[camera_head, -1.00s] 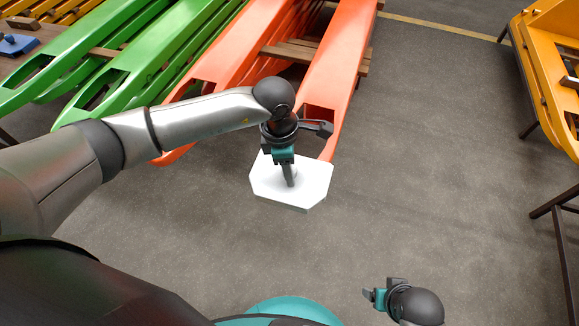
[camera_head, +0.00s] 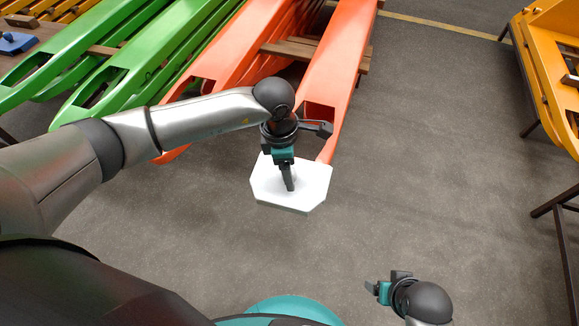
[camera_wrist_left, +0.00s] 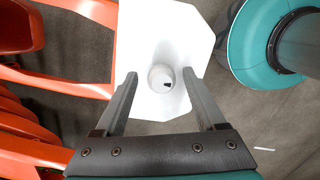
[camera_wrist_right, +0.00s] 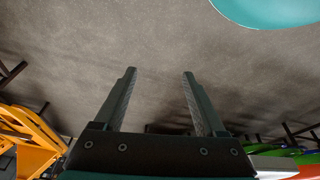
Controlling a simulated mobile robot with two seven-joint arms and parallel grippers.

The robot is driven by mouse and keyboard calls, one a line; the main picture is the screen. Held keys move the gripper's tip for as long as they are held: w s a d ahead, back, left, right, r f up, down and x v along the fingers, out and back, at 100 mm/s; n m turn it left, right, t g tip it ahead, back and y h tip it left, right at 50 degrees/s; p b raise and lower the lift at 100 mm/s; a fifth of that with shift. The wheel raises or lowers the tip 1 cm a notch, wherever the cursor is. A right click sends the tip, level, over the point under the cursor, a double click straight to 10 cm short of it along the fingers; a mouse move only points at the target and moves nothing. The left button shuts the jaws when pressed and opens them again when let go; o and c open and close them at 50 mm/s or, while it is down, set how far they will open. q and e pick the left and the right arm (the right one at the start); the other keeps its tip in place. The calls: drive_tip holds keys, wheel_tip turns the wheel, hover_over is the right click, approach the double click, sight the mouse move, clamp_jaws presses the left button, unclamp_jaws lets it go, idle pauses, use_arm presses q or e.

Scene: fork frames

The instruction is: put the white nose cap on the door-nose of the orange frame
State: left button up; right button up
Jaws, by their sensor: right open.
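The white nose cap (camera_head: 310,188) is a pale plate with cut corners and hangs over the floor with no support visible below. My left gripper (camera_head: 289,185) is above its middle. In the left wrist view, its fingers (camera_wrist_left: 160,78) stand on both sides of the round knob on the white cap (camera_wrist_left: 160,30); the exact contact is hard to see. The orange frame (camera_head: 343,60) lies behind, its near end just beyond the cap and partly hidden by my arm. Orange beams also show in the left wrist view (camera_wrist_left: 60,80). My right gripper (camera_head: 375,288) is open and empty, low at the front.
Green frames (camera_head: 110,80) lie at the left, beside the orange ones. A yellow frame (camera_head: 548,80) on dark legs stands at the right. Wooden bars (camera_head: 290,50) lie under the orange beams. The grey floor (camera_head: 440,150) between orange and yellow frames is clear.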

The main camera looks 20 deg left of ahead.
use_arm(q)
drive_tip(key=shift+r, duration=0.15)
drive_tip(key=shift+r, duration=0.15)
wheel_tip(320, 180, up, 13)
drive_tip(key=a+p, duration=0.1)
drive_tip(key=p, duration=0.4)
drive_tip(key=shift+s+a+f, duration=0.15)
drive_tip(key=shift+s+f, duration=0.05)
use_arm(e)
drive_tip(key=s+d+f+g, duration=0.1)
drive_tip(key=s+d+f, duration=0.2)
drive_tip(key=f, duration=0.6)
drive_tip(key=shift+s+f, duration=0.2)
drive_tip(key=shift+s, duration=0.95)
